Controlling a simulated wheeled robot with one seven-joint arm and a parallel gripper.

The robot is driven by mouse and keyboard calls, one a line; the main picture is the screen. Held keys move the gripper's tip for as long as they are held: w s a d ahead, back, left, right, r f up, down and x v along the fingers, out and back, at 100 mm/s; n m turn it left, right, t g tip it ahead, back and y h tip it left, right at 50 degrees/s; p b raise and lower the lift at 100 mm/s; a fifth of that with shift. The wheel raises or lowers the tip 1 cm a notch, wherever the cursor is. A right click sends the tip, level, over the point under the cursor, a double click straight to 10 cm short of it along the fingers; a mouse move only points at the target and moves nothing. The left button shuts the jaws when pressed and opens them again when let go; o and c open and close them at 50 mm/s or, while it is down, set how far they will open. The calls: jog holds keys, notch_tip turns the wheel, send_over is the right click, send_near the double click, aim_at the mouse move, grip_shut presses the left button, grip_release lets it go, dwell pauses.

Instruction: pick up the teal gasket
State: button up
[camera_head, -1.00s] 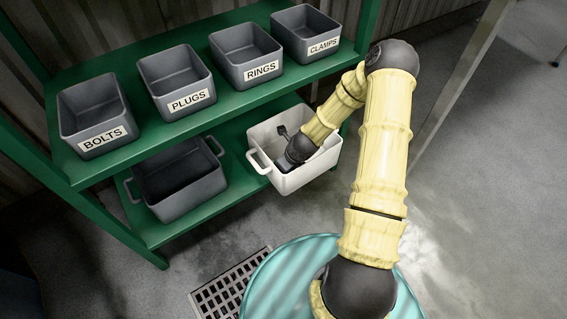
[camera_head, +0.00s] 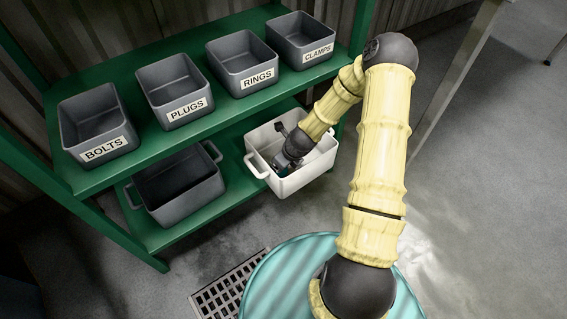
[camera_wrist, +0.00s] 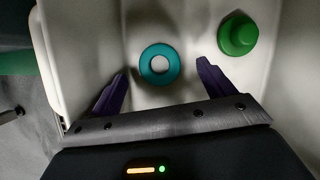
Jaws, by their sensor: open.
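The teal gasket (camera_wrist: 172,65) is a flat ring lying on the floor of the white bin in the wrist view. Its hole is clear. My gripper (camera_wrist: 160,86) is open, with its two dark purple fingers apart. The gasket sits a little beyond the fingertips, between their lines, and nothing touches it. In the head view my gripper (camera_head: 285,165) reaches down inside the white bin (camera_head: 259,165) on the lower shelf. A small teal patch shows beside it, but I cannot tell whether it is the gasket.
A green knobbed part (camera_wrist: 238,36) lies right of the gasket, near the bin wall. A dark grey bin (camera_head: 190,203) stands left on the lower shelf. Above, the green shelf (camera_head: 225,112) holds several labelled bins, including CLAMPS (camera_head: 305,42) and RINGS (camera_head: 243,62).

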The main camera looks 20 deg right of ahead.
aim_at(284, 172)
notch_tip(284, 172, up, 6)
jog(key=p, duration=0.3)
jog(key=shift+r, duration=0.25)
jog(key=shift+s, duration=0.1)
jog(key=s+d+r+m+p, duration=0.1)
jog(key=r+m, duration=0.1)
jog(key=m, duration=1)
jog(key=s+d+r+m+p, duration=0.1)
jog(key=s+r+m+p, duration=0.1)
jog(key=m, duration=1)
jog(key=s+d+r+m+p, duration=0.1)
jog(key=s+r+m+p, duration=0.1)
jog(key=m, duration=0.9)
jog(key=shift+s+d+r+m, duration=0.1)
jog(key=shift+s+d+m, duration=0.1)
jog(key=shift+m, duration=0.2)
